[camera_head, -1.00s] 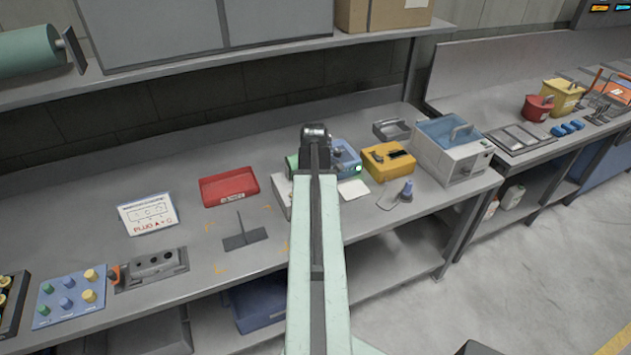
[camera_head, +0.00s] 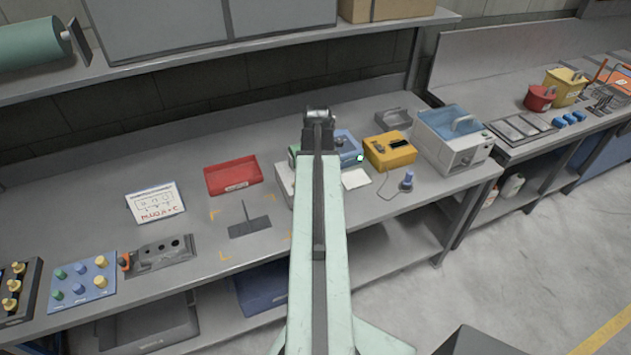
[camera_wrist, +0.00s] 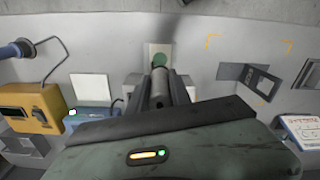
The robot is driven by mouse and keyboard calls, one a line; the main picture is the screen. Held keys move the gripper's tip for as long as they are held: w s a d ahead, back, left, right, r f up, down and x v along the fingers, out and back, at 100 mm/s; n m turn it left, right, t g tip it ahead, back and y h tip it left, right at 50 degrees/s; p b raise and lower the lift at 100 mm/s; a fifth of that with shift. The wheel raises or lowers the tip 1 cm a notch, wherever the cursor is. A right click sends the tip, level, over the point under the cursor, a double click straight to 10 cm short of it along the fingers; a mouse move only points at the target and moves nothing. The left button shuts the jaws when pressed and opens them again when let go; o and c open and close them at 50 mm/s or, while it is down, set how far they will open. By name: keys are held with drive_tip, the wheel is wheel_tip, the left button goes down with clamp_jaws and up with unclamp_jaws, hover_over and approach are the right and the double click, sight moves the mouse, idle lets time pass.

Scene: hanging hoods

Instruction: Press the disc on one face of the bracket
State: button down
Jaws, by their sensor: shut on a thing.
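The dark grey bracket (camera_head: 250,226), a flat plate with a thin upright plate, stands on the bench left of my arm in the head view. In the wrist view the bracket (camera_wrist: 250,77) is to the right, clear of my gripper. My gripper (camera_wrist: 160,78) is shut on what looks like a grey cylindrical thing (camera_wrist: 159,93). A green disc (camera_wrist: 159,60) shows just beyond the fingertips, against a pale block (camera_wrist: 158,47). I cannot tell whether the disc is on the held thing or on the block. My arm hides the gripper in the head view.
A red tray (camera_head: 232,176) is behind the bracket. The yellow box (camera_head: 388,152), a white card (camera_head: 356,180) and a blue-handled probe (camera_head: 407,181) are right of my arm. A sign (camera_head: 155,204) stands at left. Bare bench surrounds the bracket.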

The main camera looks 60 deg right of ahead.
wheel_tip(320, 180, down, 9)
drive_tip(key=b, duration=0.8)
drive_tip(key=shift+f, duration=0.1)
drive_tip(key=shift+s+f+b, duration=0.1)
drive_tip(key=shift+f+b, duration=0.1)
drive_tip(key=shift+b, duration=0.15)
idle(0.8)
drive_tip(key=shift+r, duration=0.1)
idle(0.5)
wheel_tip(320, 180, up, 7)
drive_tip(key=p, duration=0.7)
